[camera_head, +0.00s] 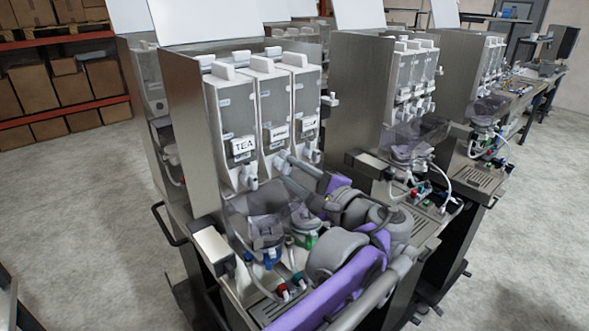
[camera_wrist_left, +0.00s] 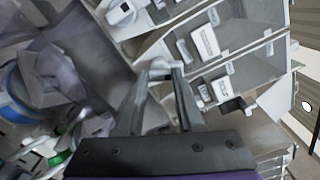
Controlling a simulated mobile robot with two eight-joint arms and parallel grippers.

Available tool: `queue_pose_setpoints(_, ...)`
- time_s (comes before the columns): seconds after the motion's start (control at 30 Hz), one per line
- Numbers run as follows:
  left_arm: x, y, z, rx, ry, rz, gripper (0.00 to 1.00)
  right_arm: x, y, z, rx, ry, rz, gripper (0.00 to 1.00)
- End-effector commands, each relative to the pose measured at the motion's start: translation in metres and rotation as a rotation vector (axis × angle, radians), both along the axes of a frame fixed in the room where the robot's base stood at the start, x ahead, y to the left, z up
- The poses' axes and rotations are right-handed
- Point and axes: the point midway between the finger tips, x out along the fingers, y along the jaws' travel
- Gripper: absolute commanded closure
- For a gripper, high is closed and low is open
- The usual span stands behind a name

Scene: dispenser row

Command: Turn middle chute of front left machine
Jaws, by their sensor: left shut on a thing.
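The front left machine (camera_head: 190,120) stands nearest in the head view. It has three clear canisters side by side, the left one labelled TEA (camera_head: 243,147). The middle canister (camera_head: 277,110) has a white chute at its lower front, mostly hidden by my gripper in the head view. My left gripper (camera_head: 286,164) reaches in from the lower right and is shut on this middle chute. In the left wrist view the white chute (camera_wrist_left: 160,68) shows between the two fingertips of the left gripper (camera_wrist_left: 165,74). Its exact angle is hard to tell. My right gripper is not in view.
The left chute (camera_head: 249,181) and right chute (camera_head: 312,155) are close on either side. Clear smoky mixing bowls (camera_head: 262,205) sit just below. More machines (camera_head: 385,90) stand to the right. Shelves with cardboard boxes (camera_head: 60,85) are at the back left.

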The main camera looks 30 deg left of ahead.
Motion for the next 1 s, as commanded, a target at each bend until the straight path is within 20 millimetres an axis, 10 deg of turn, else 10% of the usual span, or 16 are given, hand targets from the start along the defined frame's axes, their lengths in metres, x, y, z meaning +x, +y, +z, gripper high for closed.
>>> queue_pose_setpoints(1.0, 0.0003, -0.0003, -0.0003, -0.168, -0.404, -0.002, 1.00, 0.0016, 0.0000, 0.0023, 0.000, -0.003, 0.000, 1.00)
